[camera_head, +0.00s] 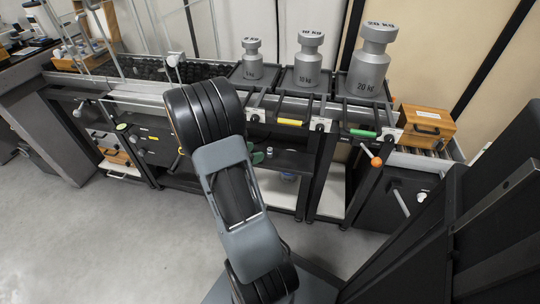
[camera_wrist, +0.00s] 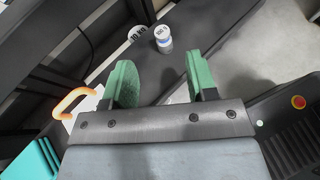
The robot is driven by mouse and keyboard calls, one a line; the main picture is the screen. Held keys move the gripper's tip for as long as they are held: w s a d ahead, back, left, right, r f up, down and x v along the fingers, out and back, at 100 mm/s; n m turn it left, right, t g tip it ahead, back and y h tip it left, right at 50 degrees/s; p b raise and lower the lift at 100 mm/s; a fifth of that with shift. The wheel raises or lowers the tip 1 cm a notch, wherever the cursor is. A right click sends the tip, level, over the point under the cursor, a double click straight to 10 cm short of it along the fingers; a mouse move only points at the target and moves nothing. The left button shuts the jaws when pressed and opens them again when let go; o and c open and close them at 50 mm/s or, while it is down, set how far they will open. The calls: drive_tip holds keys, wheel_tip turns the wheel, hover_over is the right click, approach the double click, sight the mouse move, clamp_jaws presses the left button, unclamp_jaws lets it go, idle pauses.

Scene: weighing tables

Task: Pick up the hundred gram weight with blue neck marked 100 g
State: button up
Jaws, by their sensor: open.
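The weight with a blue neck (camera_wrist: 164,42), its white top marked 100 g, stands on a dark shelf in the wrist view. It is beyond my fingertips, roughly in line with the gap between them, and apart from both. My gripper (camera_wrist: 162,80) has two green fingers spread wide with nothing between them. In the head view my arm hides most of the gripper. A small pale and blue item (camera_head: 269,152), probably this weight, shows beside a bit of green finger there.
An orange handle (camera_wrist: 76,101) is at the left. Large grey weights (camera_head: 370,68) stand on the upper table. Table legs and shelf edges surround the low shelf. The floor (camera_head: 110,235) is clear.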

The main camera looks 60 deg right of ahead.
sight(270, 149)
drive_tip(key=shift+b+x, duration=1.2)
drive_tip(key=shift+x, duration=1.75)
drive_tip(key=shift+s+r, duration=0.2)
clamp_jaws()
drive_tip(key=shift+r, duration=0.1)
